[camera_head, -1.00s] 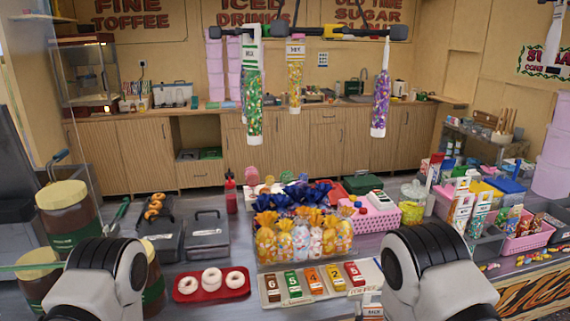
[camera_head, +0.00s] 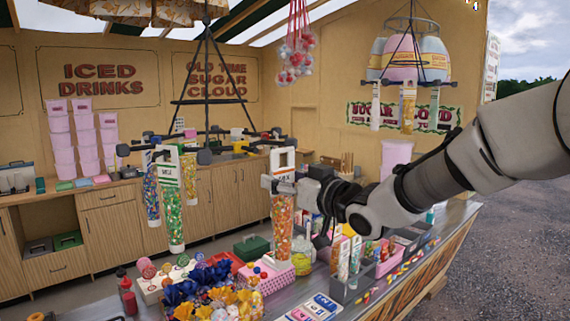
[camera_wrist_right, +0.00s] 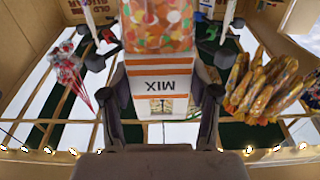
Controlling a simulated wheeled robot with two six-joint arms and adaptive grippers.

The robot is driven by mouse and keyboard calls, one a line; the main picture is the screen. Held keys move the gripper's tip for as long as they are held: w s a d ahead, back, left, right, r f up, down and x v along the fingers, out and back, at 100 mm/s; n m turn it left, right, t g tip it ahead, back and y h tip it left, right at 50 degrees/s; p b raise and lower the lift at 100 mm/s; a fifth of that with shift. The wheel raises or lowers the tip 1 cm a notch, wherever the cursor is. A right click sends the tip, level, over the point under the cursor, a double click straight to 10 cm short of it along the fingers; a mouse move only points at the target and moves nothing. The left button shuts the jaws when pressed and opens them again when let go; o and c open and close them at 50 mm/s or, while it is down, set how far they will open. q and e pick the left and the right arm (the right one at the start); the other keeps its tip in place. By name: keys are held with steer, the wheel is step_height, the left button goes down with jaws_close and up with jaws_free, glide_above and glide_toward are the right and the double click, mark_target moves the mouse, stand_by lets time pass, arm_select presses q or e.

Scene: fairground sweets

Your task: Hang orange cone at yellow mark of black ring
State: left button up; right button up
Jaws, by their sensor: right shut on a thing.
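The orange cone (camera_head: 282,222) is a clear bag of orange sweets with a white and orange header marked MIX. My right gripper (camera_head: 291,185) is shut on its header, and the cone hangs upright, point down. In the right wrist view the header (camera_wrist_right: 160,80) sits between the two fingers of the right gripper (camera_wrist_right: 160,98). The black ring (camera_head: 205,157) hangs on dark rods left of the cone. Its yellow mark (camera_head: 240,147) is on the ring's right part, up and left of the held header. My left gripper is not in view.
A green cone (camera_head: 173,205) and a blue-purple cone (camera_head: 152,192) hang on the ring's left side. Another ring with hung cones (camera_head: 409,105) is at the upper right. Sweet bags (camera_head: 215,300) and a pink basket (camera_head: 270,280) stand below on the counter.

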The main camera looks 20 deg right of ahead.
steer(key=shift+s+r, duration=0.2)
steer(key=shift+r, duration=0.3)
steer(key=shift+w+a+f, duration=0.1)
steer(key=shift+w+f, duration=0.05)
steer(key=shift+w, duration=0.55)
steer(key=shift+w+a+f, duration=0.1)
steer(key=shift+w+f, duration=0.05)
steer(key=shift+w, duration=0.5)
steer(key=shift+w+a+r+p, duration=0.1)
steer(key=shift+w+a+p, duration=0.25)
steer(key=shift+w+p, duration=0.25)
steer(key=p+x, duration=0.1)
steer(key=x, duration=0.2)
steer(key=shift+w+a, duration=0.1)
steer(key=shift+w, duration=0.45)
steer(key=shift+w+a, duration=0.25)
steer(key=shift+w, duration=0.3)
